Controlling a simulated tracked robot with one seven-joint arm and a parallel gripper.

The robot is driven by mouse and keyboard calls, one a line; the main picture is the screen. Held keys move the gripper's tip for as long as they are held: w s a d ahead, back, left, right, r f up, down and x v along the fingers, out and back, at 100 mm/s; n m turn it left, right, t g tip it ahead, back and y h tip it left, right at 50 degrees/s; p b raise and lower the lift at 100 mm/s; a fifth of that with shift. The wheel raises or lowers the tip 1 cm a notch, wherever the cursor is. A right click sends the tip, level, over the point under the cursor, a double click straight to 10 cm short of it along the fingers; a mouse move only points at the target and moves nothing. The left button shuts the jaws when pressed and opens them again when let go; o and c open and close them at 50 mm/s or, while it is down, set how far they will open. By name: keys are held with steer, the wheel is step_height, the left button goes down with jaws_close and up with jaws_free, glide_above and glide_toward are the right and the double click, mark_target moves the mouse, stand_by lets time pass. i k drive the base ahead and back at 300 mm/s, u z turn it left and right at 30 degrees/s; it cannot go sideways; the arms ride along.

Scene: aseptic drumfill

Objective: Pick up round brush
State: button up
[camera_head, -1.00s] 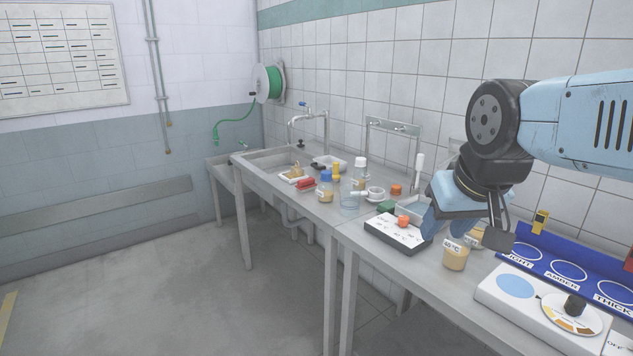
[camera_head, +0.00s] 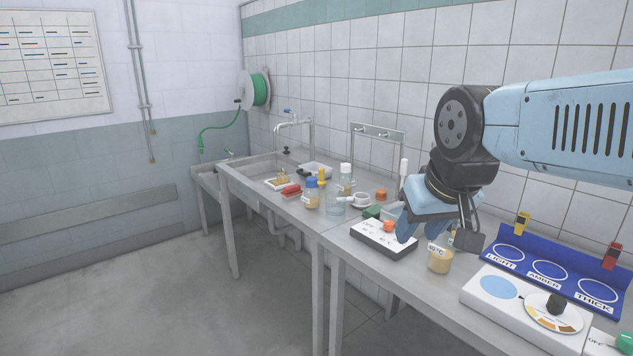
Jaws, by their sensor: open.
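My gripper (camera_head: 437,228) hangs open over the bench, just above and behind the jar of tan liquid labelled with a temperature. Nothing shows between its fingers, though the far side is partly hidden. I cannot tell for certain which item is the round brush. A small tan, bristly-looking item (camera_head: 283,178) lies on a white tray by the sink, far to the left of my gripper. A red item, perhaps a scrubbing brush (camera_head: 290,190), lies near it. A white upright stick (camera_head: 403,172) stands behind my gripper.
The metal bench (camera_head: 330,240) carries bottles, including a blue-capped one (camera_head: 311,193), a glass beaker (camera_head: 335,205) and a black-and-white box (camera_head: 383,241). The jar (camera_head: 440,258) stands close under my gripper. A blue rack (camera_head: 560,272) and a dial device (camera_head: 520,300) fill the right.

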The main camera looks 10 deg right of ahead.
mark_target(322, 183)
steer(key=u, duration=0.6)
steer(key=k, duration=0.65)
steer(key=u, duration=0.85)
steer(key=k, duration=0.7)
steer(key=u, duration=0.45)
steer(key=i, duration=2)
steer(key=z, duration=0.4)
steer(key=i, duration=1.15)
steer(key=z, duration=0.5)
steer(key=i, duration=1.1)
steer(key=z, duration=0.5)
